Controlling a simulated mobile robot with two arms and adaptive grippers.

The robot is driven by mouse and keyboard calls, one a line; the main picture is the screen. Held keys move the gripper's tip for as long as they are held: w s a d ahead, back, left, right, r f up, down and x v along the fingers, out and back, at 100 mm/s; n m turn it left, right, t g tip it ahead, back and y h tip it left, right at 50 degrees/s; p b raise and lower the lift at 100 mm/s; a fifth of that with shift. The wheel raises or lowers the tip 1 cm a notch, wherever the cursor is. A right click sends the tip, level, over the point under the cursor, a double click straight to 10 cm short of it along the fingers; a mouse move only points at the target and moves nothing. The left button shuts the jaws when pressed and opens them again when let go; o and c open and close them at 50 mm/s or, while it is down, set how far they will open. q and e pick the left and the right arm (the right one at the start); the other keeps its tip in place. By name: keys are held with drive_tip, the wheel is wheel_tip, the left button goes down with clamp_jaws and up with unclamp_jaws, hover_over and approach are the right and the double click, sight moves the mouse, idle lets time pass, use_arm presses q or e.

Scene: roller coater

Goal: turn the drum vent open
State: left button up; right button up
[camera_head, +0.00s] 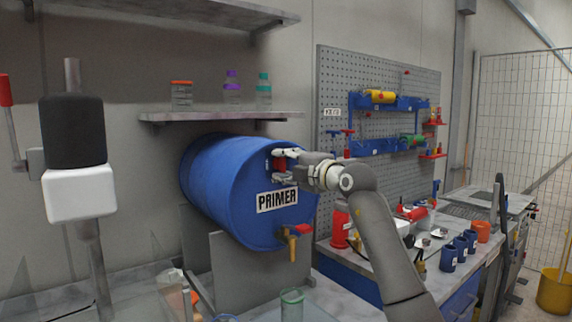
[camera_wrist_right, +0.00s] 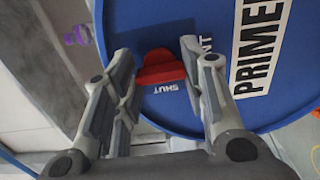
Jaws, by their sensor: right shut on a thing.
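The blue drum (camera_head: 222,190) lies on its side on a grey stand, its flat end with the PRIMER label facing right. The red drum vent (camera_head: 278,163) is on the upper part of that end. My right gripper (camera_head: 283,165) is at the vent. My left gripper is not in view.
A tap with a red handle (camera_head: 302,230) is low on the drum end, above a clear green-tinted cup (camera_head: 291,304). A shelf (camera_head: 215,116) with several bottles hangs above the drum. A pegboard (camera_head: 335,75) and a bench with blue cups (camera_head: 448,259) are at the right.

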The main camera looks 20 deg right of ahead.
idle(0.3)
drive_tip(key=o, duration=1)
drive_tip(key=shift+d, duration=0.1)
drive_tip(key=v, duration=1.2)
